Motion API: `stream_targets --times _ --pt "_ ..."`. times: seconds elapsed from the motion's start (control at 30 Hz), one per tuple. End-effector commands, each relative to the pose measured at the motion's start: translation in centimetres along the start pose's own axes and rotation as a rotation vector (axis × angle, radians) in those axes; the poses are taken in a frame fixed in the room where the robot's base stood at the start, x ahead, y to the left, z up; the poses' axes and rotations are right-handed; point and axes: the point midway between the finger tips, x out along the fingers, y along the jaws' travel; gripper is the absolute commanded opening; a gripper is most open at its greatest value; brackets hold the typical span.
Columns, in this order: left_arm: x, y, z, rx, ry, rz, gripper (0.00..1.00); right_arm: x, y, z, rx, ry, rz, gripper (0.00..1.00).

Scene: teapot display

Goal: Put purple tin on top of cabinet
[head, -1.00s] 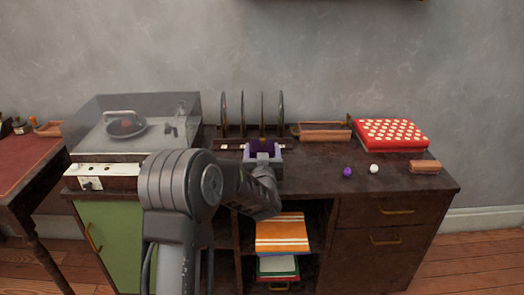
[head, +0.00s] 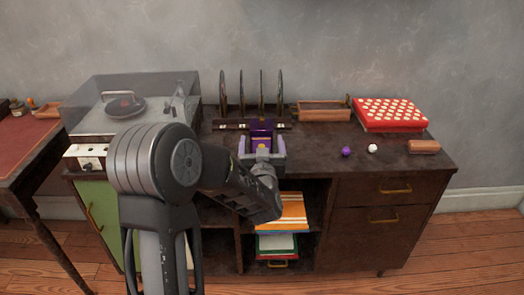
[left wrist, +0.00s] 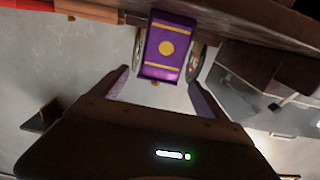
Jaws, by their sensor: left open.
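The purple tin (head: 262,126), with yellow bands and a yellow disc, stands on the dark wooden cabinet top (head: 310,165), in front of the record rack. It also shows in the left wrist view (left wrist: 158,62), upside down there, with its base at the cabinet surface. My left gripper (head: 262,148) is open on the near side of the tin. In the left wrist view its two fingers (left wrist: 162,85) are spread apart, with the tin beyond their tips and clear space between. My right gripper is not in view.
A record rack (head: 250,110) stands close behind the tin. A turntable (head: 130,110) is at the left. A wooden tray (head: 323,112), a red dotted box (head: 390,113), a purple ball (head: 346,151), a white ball (head: 372,148) and a small wooden block (head: 423,147) are to the right.

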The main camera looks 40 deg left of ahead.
Motion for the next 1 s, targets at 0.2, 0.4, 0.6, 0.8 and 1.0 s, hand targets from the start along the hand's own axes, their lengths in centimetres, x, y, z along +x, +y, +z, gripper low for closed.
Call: stream_targets --times 0.2,0.4,0.6,0.8,1.0 --pt "-3.4 0.0 -0.1 0.0 0.001 0.001 0.85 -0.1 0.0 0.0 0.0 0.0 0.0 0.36" --pt "-4.2 0.0 0.0 0.001 0.001 0.001 0.85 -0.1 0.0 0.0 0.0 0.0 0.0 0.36" --pt "-4.2 0.0 0.0 0.001 0.0 0.0 0.85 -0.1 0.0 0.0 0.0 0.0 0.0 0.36" --pt "-4.1 0.0 0.0 0.001 0.0 0.0 0.85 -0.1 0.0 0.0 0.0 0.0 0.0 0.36" --pt "-4.1 0.0 0.0 0.0 -0.001 0.001 0.85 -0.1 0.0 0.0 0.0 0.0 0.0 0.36"
